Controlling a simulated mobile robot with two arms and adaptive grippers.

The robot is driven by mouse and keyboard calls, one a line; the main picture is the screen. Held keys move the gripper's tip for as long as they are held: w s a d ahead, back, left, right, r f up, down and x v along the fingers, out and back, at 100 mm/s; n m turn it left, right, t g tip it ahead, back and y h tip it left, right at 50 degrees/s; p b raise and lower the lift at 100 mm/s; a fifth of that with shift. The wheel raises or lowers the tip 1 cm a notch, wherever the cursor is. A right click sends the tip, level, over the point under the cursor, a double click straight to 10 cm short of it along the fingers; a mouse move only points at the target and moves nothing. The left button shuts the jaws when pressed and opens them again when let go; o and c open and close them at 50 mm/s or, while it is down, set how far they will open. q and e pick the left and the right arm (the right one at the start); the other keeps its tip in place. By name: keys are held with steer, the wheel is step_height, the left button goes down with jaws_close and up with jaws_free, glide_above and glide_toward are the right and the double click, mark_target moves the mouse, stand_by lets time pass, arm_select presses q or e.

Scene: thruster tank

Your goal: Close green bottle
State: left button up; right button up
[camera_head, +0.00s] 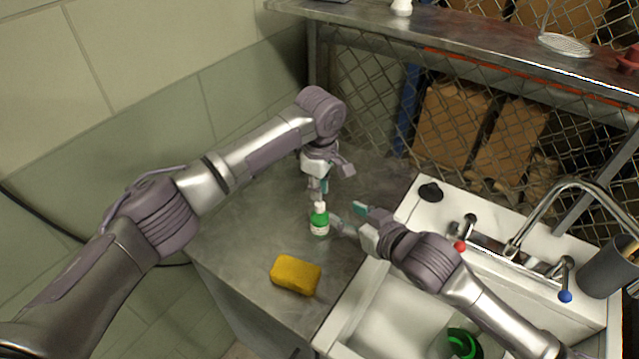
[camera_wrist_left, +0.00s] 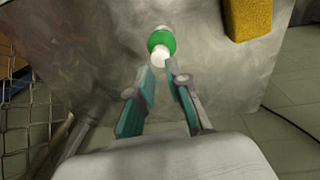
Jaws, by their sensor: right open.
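The green bottle (camera_head: 319,222) stands upright on the metal counter, with a white top (camera_head: 320,206). In the left wrist view the bottle (camera_wrist_left: 161,42) and its white top (camera_wrist_left: 160,58) show just beyond the fingertips. My left gripper (camera_head: 318,190) points down right above the bottle. Its fingers (camera_wrist_left: 160,66) are apart by about the width of the white top; whether they touch it I cannot tell. My right gripper (camera_head: 346,217) is open, to the right of the bottle and close to it. Whether the white top is seated on the neck is not clear.
A yellow sponge (camera_head: 296,275) lies on the counter in front of the bottle. A white sink (camera_head: 385,312) with a faucet (camera_head: 545,205) is to the right, with a green object (camera_head: 463,343) in it. A metal shelf (camera_head: 400,28) and a wire fence stand behind.

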arm_select(q)
step_height(320, 180, up, 3)
steer(key=p, duration=0.3)
steer(key=shift+s+r, duration=0.15)
